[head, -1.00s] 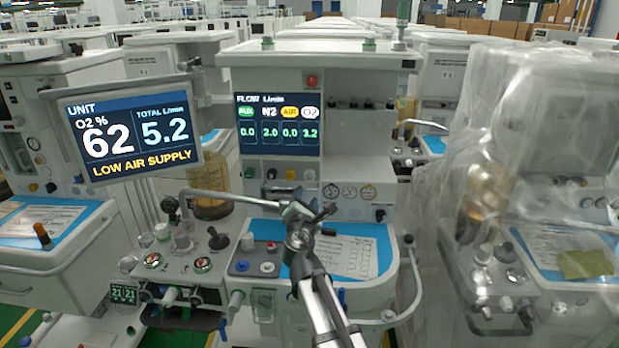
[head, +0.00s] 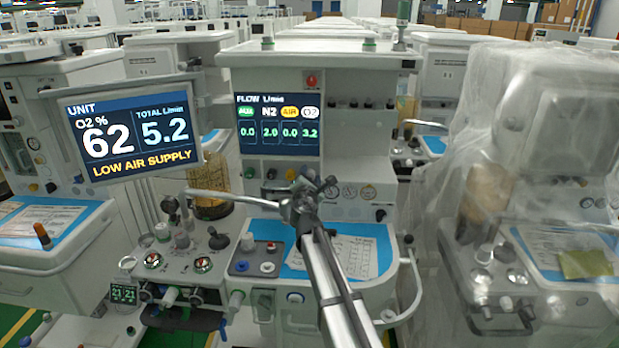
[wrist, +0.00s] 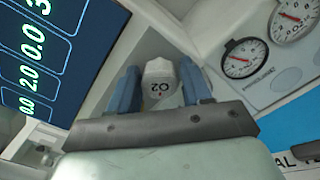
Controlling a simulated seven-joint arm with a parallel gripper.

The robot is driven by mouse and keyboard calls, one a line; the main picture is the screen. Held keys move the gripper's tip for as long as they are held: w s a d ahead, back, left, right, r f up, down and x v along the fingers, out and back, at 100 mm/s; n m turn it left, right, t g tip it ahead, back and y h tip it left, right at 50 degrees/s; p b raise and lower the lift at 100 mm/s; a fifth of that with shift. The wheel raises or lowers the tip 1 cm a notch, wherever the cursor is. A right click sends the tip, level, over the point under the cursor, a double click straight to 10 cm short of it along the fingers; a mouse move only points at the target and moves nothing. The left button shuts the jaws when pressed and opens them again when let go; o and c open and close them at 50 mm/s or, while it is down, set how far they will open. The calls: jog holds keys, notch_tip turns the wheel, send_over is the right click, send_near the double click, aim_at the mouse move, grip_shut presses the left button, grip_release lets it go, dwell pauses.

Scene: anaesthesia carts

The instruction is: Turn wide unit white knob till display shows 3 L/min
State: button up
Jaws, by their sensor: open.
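The wide unit's flow display (head: 278,124) reads AUX 0.0, N2 2.0, AIR 0.0 and O2 3.2. The white knob (wrist: 160,88), marked O2, sits on the panel below that display. In the wrist view it lies between the two blue fingers of my gripper (wrist: 158,70). The fingers are open, one on each side of the knob; I cannot tell whether either touches it. In the head view my gripper (head: 307,184) is at the knob row and largely hides the white knob.
A tilted screen (head: 130,131) at left shows O2 62 %, total 5.2 and LOW AIR SUPPLY. Round gauges (wrist: 245,58) lie right of the knob. A grey pipe arm (head: 235,198) crosses low on the left. A plastic-covered cart (head: 545,170) stands at right.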

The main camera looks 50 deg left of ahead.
jog(key=c, duration=0.8)
jog(key=shift+m, duration=0.9)
jog(key=o, duration=0.8)
jog(key=v, duration=1.3)
jog(key=shift+s+d, duration=0.25)
